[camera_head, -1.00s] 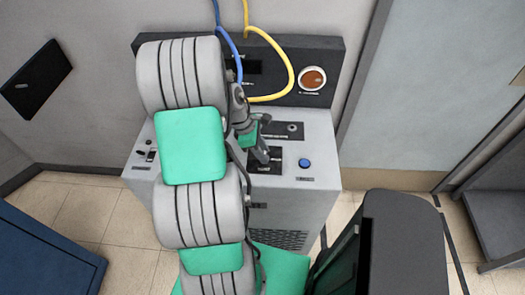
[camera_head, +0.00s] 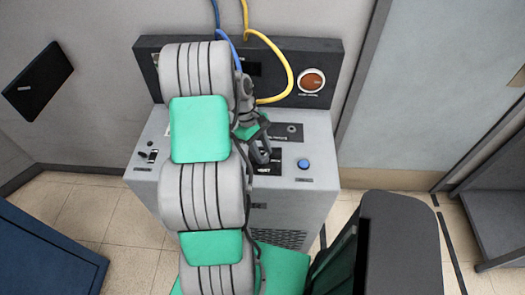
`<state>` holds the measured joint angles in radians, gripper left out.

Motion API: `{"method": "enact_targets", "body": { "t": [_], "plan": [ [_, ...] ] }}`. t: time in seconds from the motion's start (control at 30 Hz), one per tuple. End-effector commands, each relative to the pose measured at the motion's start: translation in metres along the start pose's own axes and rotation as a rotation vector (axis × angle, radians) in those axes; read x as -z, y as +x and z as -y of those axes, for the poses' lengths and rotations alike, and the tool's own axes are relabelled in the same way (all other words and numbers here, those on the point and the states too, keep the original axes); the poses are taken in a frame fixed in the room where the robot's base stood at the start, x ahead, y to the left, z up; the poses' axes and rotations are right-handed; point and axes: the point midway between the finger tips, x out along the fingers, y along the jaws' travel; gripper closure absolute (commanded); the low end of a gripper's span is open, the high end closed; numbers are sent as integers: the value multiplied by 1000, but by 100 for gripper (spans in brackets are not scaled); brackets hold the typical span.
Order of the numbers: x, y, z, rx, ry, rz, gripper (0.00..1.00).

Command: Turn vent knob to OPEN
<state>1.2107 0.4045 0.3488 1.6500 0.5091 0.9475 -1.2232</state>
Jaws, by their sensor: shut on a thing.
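My gripper (camera_head: 261,154) is at the top panel of the grey cabinet (camera_head: 312,150), shut on the vent knob, beside a small black label plate (camera_head: 268,166). The knob itself is hidden behind my gripper and wrist, so its pointer cannot be read. The plate's lettering is too small to read surely. My arm reaches up the middle of the view and covers much of the cabinet's left half.
A blue button (camera_head: 302,164) is right of my gripper, and a black socket plate (camera_head: 289,133) is just above it. Blue (camera_head: 228,45) and yellow (camera_head: 289,70) cables hang behind. Small switches (camera_head: 150,155) are at left.

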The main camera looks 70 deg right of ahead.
Motion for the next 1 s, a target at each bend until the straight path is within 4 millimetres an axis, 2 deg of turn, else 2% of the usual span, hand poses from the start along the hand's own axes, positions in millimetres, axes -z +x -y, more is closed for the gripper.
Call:
{"method": "enact_targets", "body": {
  "t": [0.6, 1.0],
  "plan": [
    [0, 3, -6, 220, 541, -5, 100],
    [-1, 4, -8, 333, 813, -7, 100]
  ]
}}
